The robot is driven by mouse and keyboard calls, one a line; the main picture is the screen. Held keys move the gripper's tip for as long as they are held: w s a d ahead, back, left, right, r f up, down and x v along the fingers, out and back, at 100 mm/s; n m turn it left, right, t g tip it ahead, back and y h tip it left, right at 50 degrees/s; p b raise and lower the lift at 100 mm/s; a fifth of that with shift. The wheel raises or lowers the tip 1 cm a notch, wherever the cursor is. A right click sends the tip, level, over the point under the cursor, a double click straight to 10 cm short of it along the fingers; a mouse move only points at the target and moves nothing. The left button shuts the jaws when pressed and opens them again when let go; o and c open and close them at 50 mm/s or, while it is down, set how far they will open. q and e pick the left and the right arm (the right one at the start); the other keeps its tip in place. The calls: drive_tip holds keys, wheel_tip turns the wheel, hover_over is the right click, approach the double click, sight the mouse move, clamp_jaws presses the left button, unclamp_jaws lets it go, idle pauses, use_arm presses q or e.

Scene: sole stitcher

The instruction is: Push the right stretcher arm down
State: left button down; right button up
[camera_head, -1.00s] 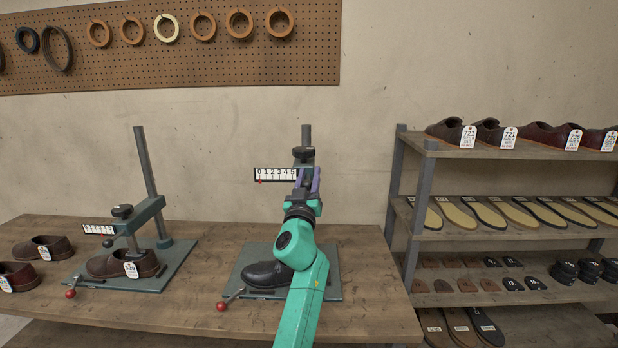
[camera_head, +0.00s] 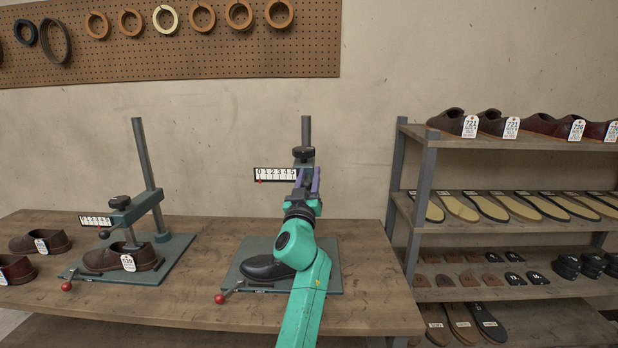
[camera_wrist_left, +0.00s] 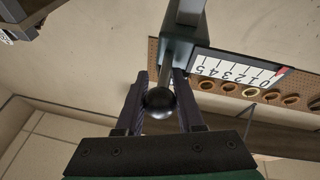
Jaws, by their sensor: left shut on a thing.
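The right stretcher has a grey post (camera_head: 306,130), a stretcher arm (camera_head: 304,166) high on the post, and a white 0–5 scale (camera_head: 275,174) with a red mark near 0. My left gripper (camera_head: 304,183) is at the arm's front end. In the left wrist view, its fingers (camera_wrist_left: 158,102) are shut on a black ball knob (camera_wrist_left: 160,101) on a rod below the arm. A dark shoe (camera_head: 265,267) lies on the base plate (camera_head: 333,278), well below the arm and partly hidden by my arm. My right gripper is out of view.
The left stretcher (camera_head: 136,210) stands apart, its arm low over a brown shoe (camera_head: 110,258). Other shoes sit at the bench's left. A lever with a red ball (camera_head: 219,298) sticks out in front of the right plate. A loaded shelf (camera_head: 432,143) stands right of the bench.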

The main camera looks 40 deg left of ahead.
use_arm(q)
wheel_tip(320, 180, down, 18)
drive_tip(key=b, duration=1.5)
drive_tip(key=shift+r, duration=0.15)
drive_tip(key=shift+w, duration=0.1)
drive_tip(key=c, duration=0.8)
unclamp_jaws()
drive_tip(key=shift+r, duration=0.1)
